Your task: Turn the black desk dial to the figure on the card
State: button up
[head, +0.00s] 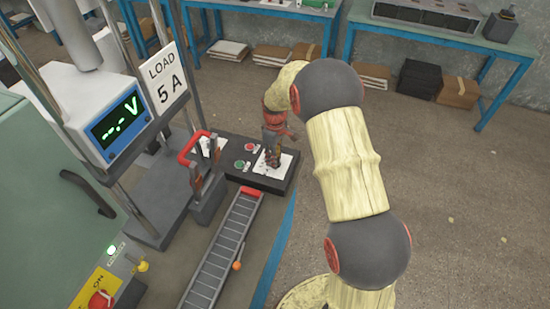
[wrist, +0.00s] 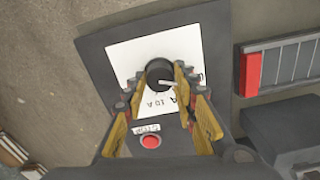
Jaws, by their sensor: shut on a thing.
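The black dial (wrist: 159,73) shows in the wrist view on a white scale plate (wrist: 130,55), with a pale pointer mark on it. Only "A" and "10 A" read clearly on the plate; other figures are hidden by my fingers. My gripper (wrist: 160,84) points down over the plate with its fingers on either side of the dial, shut on it. In the head view my gripper (head: 272,158) covers the dial on the dark desk box (head: 247,178). The card (head: 163,78) reads "LOAD 5 A".
A red button (wrist: 151,142) labelled STOP sits close to my fingers. A green button (head: 239,164) is beside it in the head view. A red-handled lever (head: 192,150), a slide track (head: 222,255) and a meter (head: 118,118) reading "--.- V" stand left.

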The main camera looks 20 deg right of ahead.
jog(key=shift+m+p, duration=0.4)
jog(key=m+p, duration=0.2)
jog(key=shift+r+m, duration=0.1)
jog(key=shift+m, duration=0.2)
jog(key=m+p, duration=0.3)
jog(key=m, duration=0.2)
jog(key=shift+m, duration=0.4)
jog(key=o, duration=1.1)
jog(key=shift+o, duration=0.2)
notch_tip(320, 180, up, 12)
